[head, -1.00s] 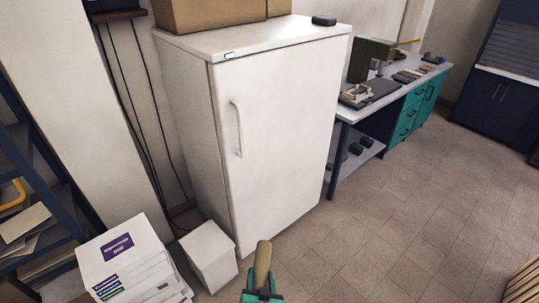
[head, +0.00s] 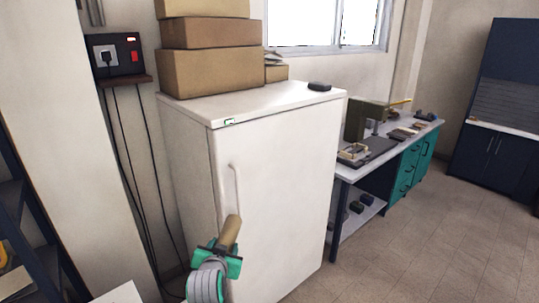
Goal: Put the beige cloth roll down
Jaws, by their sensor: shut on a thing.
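The beige cloth roll (head: 230,231) is a short tan cylinder held upright and slightly tilted. My gripper (head: 222,252), with teal fingers, is shut on its lower part. The roll is in front of the white fridge's door, near its handle, with its upper end free in the air. The part of the roll between the fingers is hidden.
The white fridge (head: 285,190) fills the middle; cardboard boxes (head: 211,70) and a small dark object (head: 320,86) sit on its top, whose front is clear. A workbench (head: 352,173) with tools stands to the right. Open floor (head: 415,240) lies at right.

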